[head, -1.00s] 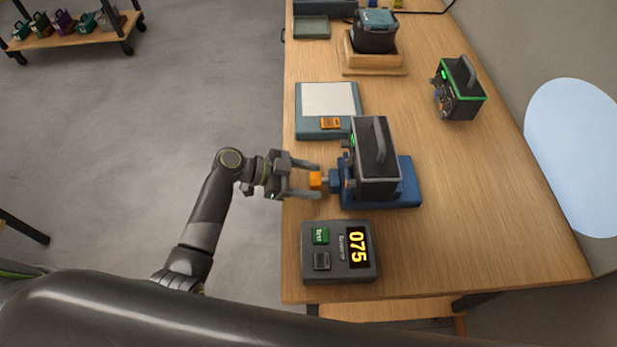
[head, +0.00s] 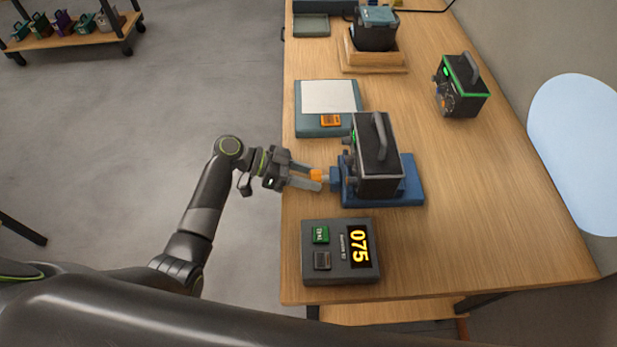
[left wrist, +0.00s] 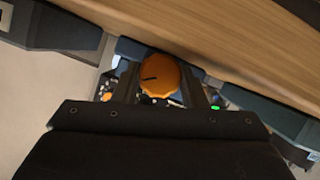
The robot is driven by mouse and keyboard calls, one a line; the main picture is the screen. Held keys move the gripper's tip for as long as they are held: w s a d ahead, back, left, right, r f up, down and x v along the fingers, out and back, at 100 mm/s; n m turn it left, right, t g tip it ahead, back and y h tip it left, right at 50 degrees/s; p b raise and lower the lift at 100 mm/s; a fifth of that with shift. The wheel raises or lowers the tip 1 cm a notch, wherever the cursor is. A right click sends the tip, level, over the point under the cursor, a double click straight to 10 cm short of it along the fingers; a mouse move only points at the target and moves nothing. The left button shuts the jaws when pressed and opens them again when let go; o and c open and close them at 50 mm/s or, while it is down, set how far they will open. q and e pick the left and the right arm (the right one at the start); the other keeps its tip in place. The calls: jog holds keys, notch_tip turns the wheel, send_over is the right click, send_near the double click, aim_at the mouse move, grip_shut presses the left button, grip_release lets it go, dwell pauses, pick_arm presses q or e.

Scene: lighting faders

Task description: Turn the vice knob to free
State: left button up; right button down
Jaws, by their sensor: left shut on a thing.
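The orange vice knob (head: 316,175) sticks out from the left side of the blue vice (head: 411,185) at the table's left edge. In the left wrist view the knob (left wrist: 160,76) is round with a dark pointer line toward the left. My left gripper (head: 318,177) is shut on the knob, one finger on each side, and looks turned about its own axis. A dark box with a grey handle (head: 372,160) sits in the vice. Its left face is mostly hidden in the head view. My right gripper is not in view.
A grey console (head: 311,268) with a yellow 075 display stands in front of the vice. A teal-grey plate with a white top (head: 330,97) lies behind. A green-trimmed box (head: 462,88) stands back right. The table's right part (head: 500,200) is clear.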

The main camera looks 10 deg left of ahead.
pick_arm(q)
jog(key=o, duration=1)
jog(key=shift+c, duration=0.2)
jog(key=b+v, duration=0.4)
jog(key=v, duration=1.3)
jog(key=shift+a+r+b, duration=0.2)
jog(key=shift+b, duration=0.1)
